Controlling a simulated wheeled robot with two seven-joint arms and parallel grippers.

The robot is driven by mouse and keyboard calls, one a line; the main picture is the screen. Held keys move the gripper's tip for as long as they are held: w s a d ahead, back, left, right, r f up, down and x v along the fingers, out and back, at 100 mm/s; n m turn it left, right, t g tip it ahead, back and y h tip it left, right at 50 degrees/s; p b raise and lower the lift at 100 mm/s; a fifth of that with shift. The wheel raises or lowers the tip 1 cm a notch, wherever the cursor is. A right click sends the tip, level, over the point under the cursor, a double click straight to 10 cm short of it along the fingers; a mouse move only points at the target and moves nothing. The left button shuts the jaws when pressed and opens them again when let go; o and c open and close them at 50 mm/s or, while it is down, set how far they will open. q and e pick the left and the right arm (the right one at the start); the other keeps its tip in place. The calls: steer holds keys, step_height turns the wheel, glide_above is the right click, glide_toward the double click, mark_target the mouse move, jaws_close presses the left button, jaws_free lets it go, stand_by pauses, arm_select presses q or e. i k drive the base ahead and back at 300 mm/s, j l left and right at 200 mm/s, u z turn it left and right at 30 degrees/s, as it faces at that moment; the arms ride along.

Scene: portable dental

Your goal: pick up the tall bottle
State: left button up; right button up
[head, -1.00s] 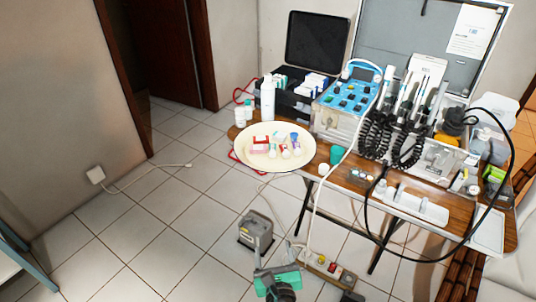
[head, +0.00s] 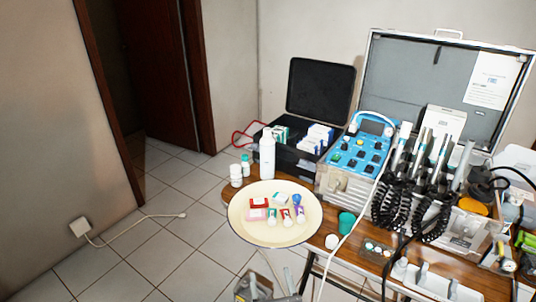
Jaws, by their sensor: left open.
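The tall bottle (head: 267,157) is white with a narrower top. It stands upright on the wooden table, just behind the cream round tray (head: 240,225) and in front of the black open case. My left gripper (head: 268,280) shows only in part at the bottom edge, low and in front of the table. It is open, apart from the bottle and well below it in the picture. My right gripper is not in view.
The tray holds several small vials and boxes. The black case (head: 318,95) is behind, and a blue-topped dental unit (head: 360,150) stands to the right. The tiled floor (head: 150,240) at left is mostly clear.

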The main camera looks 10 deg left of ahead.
mark_target(267, 143)
steer(key=i+j, duration=0.15)
steer(key=i, duration=0.55)
steer(key=i+j, duration=0.15)
steer(key=i, duration=0.55)
